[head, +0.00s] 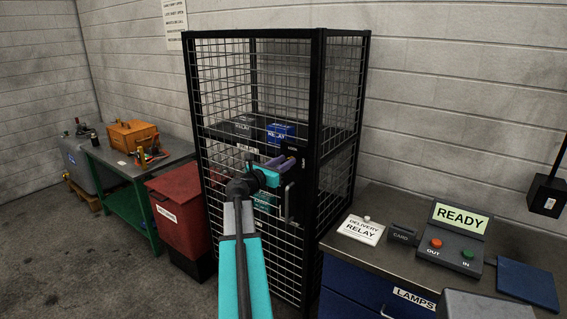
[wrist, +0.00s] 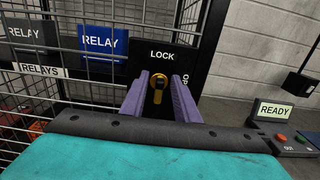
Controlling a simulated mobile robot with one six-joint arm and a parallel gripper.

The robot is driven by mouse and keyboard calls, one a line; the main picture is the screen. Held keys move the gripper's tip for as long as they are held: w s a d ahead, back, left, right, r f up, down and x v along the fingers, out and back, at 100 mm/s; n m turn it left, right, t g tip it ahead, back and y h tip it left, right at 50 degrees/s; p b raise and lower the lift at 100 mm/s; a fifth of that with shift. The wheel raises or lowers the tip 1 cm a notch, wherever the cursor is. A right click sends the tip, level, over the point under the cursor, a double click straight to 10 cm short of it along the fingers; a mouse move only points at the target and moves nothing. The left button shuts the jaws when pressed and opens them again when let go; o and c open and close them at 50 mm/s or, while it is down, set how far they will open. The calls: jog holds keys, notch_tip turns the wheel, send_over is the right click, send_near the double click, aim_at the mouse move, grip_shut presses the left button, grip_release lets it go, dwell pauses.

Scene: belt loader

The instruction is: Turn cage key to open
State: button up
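The cage (head: 322,110) is a tall black frame with wire mesh, and its door looks shut. The yellow cage key (wrist: 157,89) shows below that word and looks upright. My gripper (wrist: 160,76) has its two purple fingers apart, one on each side of the key in the picture. I see gaps beside the key and cannot tell how far the tips are from it. In the head view my gripper (head: 286,162) is at the cage front and hides the key.
Inside the cage, a blue relay box (head: 281,132) and a grey one (head: 242,127) sit on a shelf. A door handle (head: 289,202) is just below my gripper. A counter (head: 350,250) with a READY panel (head: 455,238) stands right; a red bin (head: 180,208) stands left.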

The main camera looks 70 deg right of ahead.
grip_shut()
jog(key=shift+f+m+b, duration=0.15)
jog(key=shift+m+b, duration=0.25)
jog(key=shift+b, duration=0.3)
jog(key=m+b, duration=0.5)
jog(key=b, duration=0.1)
jog(key=s+f+m+b, duration=0.1)
jog(key=m+b, duration=0.5)
jog(key=b, duration=0.1)
jog(key=m+b, duration=0.6)
jog(key=b, duration=0.1)
jog(key=shift+s+a+f, duration=0.15)
jog(key=shift+s+a, duration=0.05)
grip_release()
